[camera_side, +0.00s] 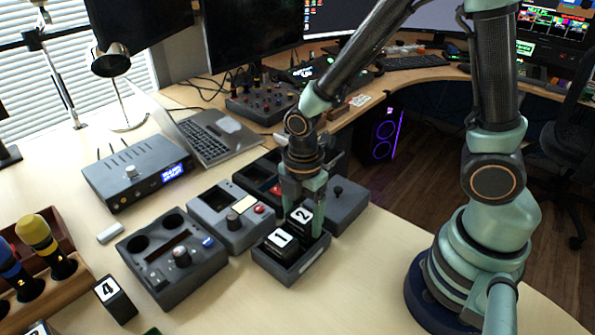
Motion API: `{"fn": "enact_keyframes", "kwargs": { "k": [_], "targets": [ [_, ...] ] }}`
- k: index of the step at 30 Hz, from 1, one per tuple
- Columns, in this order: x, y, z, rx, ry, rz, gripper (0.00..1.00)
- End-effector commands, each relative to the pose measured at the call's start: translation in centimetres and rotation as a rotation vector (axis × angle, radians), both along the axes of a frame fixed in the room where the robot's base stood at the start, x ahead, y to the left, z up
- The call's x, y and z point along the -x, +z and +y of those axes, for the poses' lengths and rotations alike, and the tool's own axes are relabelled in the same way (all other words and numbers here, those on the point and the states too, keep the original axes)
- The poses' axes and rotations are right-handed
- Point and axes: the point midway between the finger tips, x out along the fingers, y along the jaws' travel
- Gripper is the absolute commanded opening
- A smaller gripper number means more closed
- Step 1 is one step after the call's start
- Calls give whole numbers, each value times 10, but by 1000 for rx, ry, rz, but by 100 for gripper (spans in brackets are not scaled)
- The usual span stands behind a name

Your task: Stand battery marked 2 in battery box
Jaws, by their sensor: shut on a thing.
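The battery marked 2 (301,217) is a dark block with a white top label. My gripper (304,208) is shut on it, with green fingers on either side. The battery is upright at the back of the dark battery box (291,271), behind the battery marked 1 (281,239), which stands in the front part. The lower part of battery 2 is hidden, so I cannot tell whether it touches the box floor. A battery marked 4 (113,301) stands on the table at lower left.
Control boxes with knobs (178,265) and (232,222) stand left of the battery box. A joystick box (345,203) is close behind at right. A small white stick (110,233) and a wooden rack (70,285) are at left. Bare table lies in front of the box.

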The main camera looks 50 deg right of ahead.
Motion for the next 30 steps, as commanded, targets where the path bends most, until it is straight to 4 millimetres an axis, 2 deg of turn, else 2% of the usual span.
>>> {"fn": "enact_keyframes", "kwargs": {
  "k": [14,15,16,17,30],
  "targets": [
    [0,-9,0,0,0,0,0],
    [0,-9,0,0,0,-1,82],
    [0,-9,0,0,0,-1,94],
    [0,-9,0,0,0,-1,100],
    [0,-9,0,0,0,1,100]
  ]
}}
